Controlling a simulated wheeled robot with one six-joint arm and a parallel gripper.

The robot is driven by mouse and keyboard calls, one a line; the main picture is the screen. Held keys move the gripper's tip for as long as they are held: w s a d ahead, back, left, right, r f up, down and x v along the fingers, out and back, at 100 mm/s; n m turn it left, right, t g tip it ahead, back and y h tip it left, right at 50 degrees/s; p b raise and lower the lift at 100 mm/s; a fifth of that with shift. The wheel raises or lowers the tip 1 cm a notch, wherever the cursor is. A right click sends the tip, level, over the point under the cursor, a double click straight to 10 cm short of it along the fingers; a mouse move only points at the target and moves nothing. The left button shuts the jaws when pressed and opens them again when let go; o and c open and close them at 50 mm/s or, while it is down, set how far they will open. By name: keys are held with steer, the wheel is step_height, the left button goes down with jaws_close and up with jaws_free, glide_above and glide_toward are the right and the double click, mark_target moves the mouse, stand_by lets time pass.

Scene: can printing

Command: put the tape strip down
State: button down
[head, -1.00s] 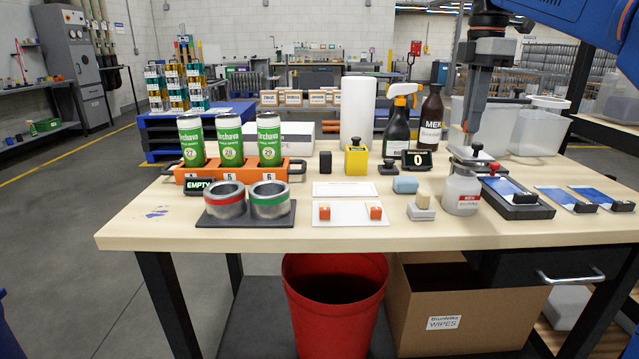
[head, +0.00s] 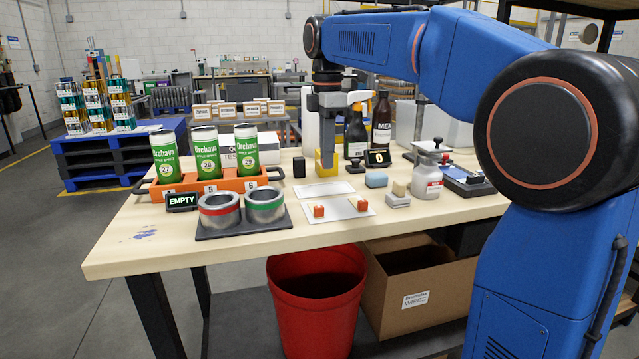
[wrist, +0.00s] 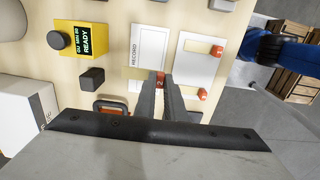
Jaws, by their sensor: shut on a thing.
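My gripper (head: 327,148) hangs above the table near the yellow device. In the wrist view my gripper (wrist: 162,82) is shut on a small red tab (wrist: 159,78) marked with what looks like a 2. Below the fingertips lies a white record card (wrist: 150,45), seen also in the head view (head: 323,190). A white plate (head: 340,209) in front of the card bears two orange-red tabs, at its left (head: 318,211) and right (head: 362,205).
An orange rack (head: 222,186) holds three green cans at the left. A dark tray with two metal rings (head: 264,205) stands in front. A yellow device (wrist: 82,40) reads READY.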

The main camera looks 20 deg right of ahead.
mark_target(327, 194)
steer(key=shift+f, duration=3.2)
steer(key=shift+f, duration=0.15)
steer(key=c, duration=1.8)
jaws_free()
step_height(327, 194, up, 12)
steer(key=shift+r, duration=0.15)
